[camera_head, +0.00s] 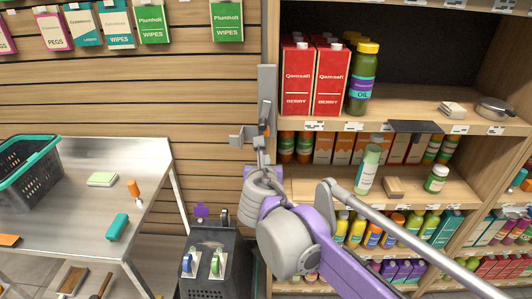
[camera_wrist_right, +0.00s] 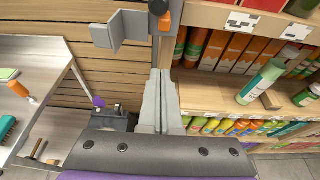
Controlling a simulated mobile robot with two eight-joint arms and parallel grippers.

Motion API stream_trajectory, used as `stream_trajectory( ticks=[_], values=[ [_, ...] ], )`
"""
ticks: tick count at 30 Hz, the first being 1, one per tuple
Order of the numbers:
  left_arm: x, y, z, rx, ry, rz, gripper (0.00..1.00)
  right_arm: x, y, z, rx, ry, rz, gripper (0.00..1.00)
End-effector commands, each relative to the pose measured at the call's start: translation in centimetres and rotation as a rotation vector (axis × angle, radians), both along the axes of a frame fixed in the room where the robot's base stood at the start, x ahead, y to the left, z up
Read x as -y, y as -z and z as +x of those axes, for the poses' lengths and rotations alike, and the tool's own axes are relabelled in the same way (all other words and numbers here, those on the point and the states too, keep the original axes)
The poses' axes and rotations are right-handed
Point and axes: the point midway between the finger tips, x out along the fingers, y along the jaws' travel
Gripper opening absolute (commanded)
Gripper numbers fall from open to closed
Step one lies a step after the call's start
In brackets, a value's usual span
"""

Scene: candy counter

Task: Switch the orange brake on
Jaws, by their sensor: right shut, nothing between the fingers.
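The orange brake (camera_head: 266,130) is a small orange part on a grey upright fixture (camera_head: 266,85) at the left edge of the shelf unit. In the right wrist view the orange brake (camera_wrist_right: 165,20) shows at the top, beside a grey angled bracket (camera_wrist_right: 122,30). My right gripper (camera_head: 262,156) is just below the brake in the head view, partly overlapping the fixture. Its fingers (camera_wrist_right: 161,75) are shut together with nothing between them and point up towards the brake. I cannot tell whether they touch the fixture. My left gripper is in neither view.
Shelves hold red cartons (camera_head: 298,82), an oil bottle (camera_head: 362,80) and a pale green bottle (camera_head: 368,168). A metal table (camera_head: 75,205) with a dark basket (camera_head: 30,170) stands at the left. A black bin (camera_head: 215,265) stands below the gripper. The slatted wall is bare around the bracket.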

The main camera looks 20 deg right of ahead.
Motion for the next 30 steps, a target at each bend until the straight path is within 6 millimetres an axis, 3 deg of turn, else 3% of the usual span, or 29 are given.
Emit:
stream_trajectory(
  ticks=[7,23,26,30],
  values=[
    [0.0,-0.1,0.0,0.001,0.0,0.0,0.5,-0.9,-1.0,-2.8,0.0,-0.002,0.001,0.0],
    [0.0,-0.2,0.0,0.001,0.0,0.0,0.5,-0.9,-1.1,-3.2,0.0,0.002,0.004,0.0],
    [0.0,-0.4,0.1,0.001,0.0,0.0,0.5,-0.1,-0.6,-3.9,0.001,0.044,0.076,0.0],
    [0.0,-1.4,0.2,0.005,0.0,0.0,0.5,2.7,2.1,-7.2,0.012,0.252,0.424,0.0]
  ],
)
